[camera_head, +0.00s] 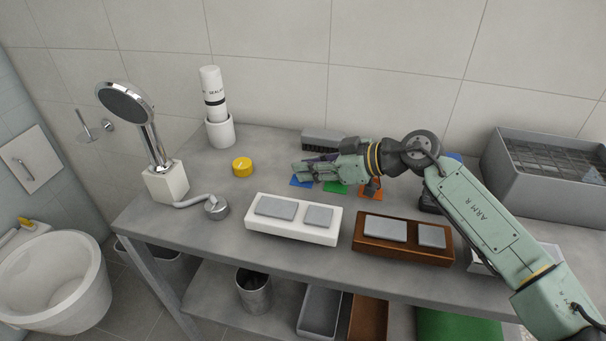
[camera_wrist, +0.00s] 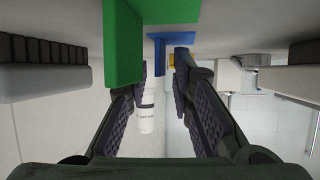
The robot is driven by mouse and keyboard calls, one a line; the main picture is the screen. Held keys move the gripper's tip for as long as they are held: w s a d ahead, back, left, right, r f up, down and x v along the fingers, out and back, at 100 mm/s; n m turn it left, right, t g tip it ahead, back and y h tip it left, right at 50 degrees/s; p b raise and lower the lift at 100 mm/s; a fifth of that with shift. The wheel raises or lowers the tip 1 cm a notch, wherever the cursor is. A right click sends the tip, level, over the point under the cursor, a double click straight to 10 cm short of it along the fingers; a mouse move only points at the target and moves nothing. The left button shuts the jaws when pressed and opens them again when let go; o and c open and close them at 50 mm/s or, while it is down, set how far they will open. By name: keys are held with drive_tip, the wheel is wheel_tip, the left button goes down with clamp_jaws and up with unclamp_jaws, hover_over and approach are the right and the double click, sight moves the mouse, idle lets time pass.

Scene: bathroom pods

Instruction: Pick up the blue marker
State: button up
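The blue marker (camera_head: 300,182) lies on the grey bench in the head view, left of the green marker (camera_head: 335,187) and the orange marker (camera_head: 370,187). In the wrist view, which is upside down, the blue marker (camera_wrist: 160,55) has a flat base and an upright block. My gripper (camera_head: 303,168) points left, low over the bench by the blue and green markers. Its fingers (camera_wrist: 163,75) are apart and empty. The blue block shows in the gap between the fingertips; whether they reach it I cannot tell. The green marker (camera_wrist: 122,45) stands close beside one finger.
A yellow puck (camera_head: 242,167) and a white tube in a cup (camera_head: 220,130) stand to the left. A white tray (camera_head: 293,231) and a brown tray (camera_head: 375,250) lie in front. A brush (camera_head: 322,141) is behind; a grey crate (camera_head: 545,180) is at right.

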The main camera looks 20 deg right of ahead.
clamp_jaws()
drive_tip(key=shift+r, duration=0.1)
